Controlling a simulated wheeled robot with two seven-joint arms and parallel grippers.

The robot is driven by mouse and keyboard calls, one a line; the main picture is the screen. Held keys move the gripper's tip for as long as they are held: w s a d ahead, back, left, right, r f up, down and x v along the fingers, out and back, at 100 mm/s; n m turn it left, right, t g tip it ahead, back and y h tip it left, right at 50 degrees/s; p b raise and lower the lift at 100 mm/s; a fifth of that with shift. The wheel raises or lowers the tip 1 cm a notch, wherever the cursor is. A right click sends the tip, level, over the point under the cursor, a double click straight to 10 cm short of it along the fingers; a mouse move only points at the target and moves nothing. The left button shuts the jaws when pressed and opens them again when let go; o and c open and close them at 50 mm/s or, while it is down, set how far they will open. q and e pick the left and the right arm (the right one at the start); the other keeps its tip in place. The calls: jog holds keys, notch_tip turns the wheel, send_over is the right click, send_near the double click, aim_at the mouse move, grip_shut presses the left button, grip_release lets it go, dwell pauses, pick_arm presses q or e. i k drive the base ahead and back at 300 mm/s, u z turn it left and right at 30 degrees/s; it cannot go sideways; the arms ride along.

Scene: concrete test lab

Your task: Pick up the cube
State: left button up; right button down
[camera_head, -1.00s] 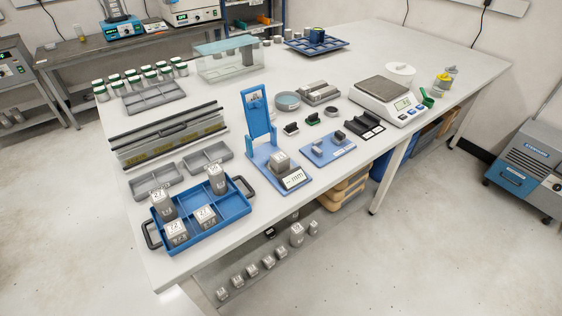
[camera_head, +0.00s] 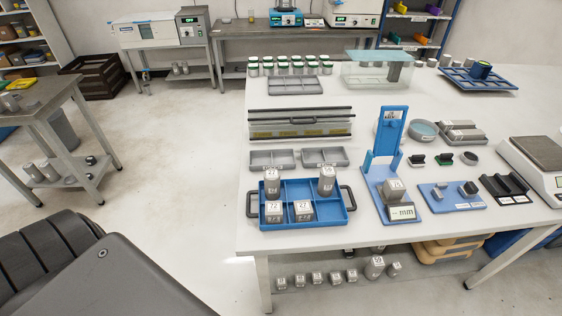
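Several grey concrete blocks with white numbered labels are in view. Two cube-shaped ones, a left cube (camera_head: 274,212) and a right cube (camera_head: 304,210), sit in the front compartments of the blue tray (camera_head: 343,216). Two taller blocks, a left one (camera_head: 272,182) and a right one (camera_head: 326,180), stand in its back compartments. Another grey cube (camera_head: 394,189) sits on the blue measuring stand (camera_head: 380,203), behind its "mm" display. I cannot tell which cube the task means. Neither of my grippers is in view.
The tray has black side handles and stands near the white table's (camera_head: 300,241) front edge. Grey trays (camera_head: 272,160) lie behind it. More blocks (camera_head: 317,279) stand on the shelf below. A side table (camera_head: 40,98) is at left. Open floor (camera_head: 165,175) lies between.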

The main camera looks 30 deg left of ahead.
aim_at(393, 189)
jog(key=z, duration=2.3)
jog(key=i, duration=2)
jog(key=u, duration=2.85)
